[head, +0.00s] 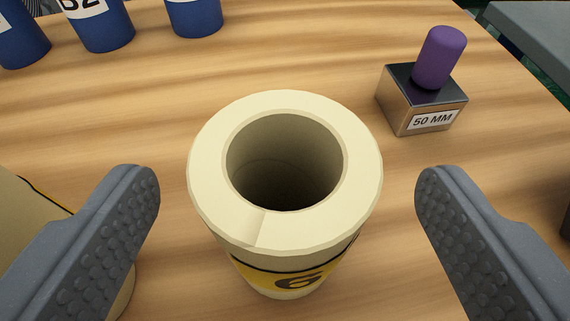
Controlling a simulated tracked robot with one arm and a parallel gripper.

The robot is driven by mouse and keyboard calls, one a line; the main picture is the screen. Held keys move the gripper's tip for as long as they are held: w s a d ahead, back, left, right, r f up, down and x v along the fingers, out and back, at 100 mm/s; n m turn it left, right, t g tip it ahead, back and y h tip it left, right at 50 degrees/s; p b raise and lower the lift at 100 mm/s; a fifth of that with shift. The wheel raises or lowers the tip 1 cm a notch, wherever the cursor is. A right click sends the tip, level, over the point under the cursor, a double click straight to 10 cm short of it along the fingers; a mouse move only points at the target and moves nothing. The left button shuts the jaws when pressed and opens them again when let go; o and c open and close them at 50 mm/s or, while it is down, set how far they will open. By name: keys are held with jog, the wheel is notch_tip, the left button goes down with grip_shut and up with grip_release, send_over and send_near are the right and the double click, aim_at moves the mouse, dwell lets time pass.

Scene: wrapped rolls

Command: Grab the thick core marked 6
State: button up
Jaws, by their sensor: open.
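The thick core marked 6 (215,205) stands upright on the wooden table in the middle of the head view. It is a cream, thick-walled tube with an open hollow top and a yellow band carrying a black 6 low on its near side. My gripper (287,190) is open, with one grey studded finger to the left of the core and the other to its right. There is a visible gap on both sides in the picture, and nothing is held. The lower part of the core is foreshortened from above.
A metal block labelled 50 MM (425,100) with a purple peg (440,57) stands at the right rear. Several blue cylinders (103,28) stand at the back left. Another cream roll (28,222) is partly hidden behind the left finger. Bare table (290,65) lies behind the core.

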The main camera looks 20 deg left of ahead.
aim_at(288, 155)
jog(key=shift+f+b+x, duration=0.15)
jog(key=shift+b+x, duration=0.2)
jog(key=shift+x, duration=1.1)
jog(key=shift+f+b+x, duration=0.2)
jog(key=shift+b+x, duration=0.1)
jog(key=shift+x, duration=1.1)
jog(key=shift+s, duration=0.15)
jog(key=shift+c, duration=0.3)
jog(key=c, duration=1.1)
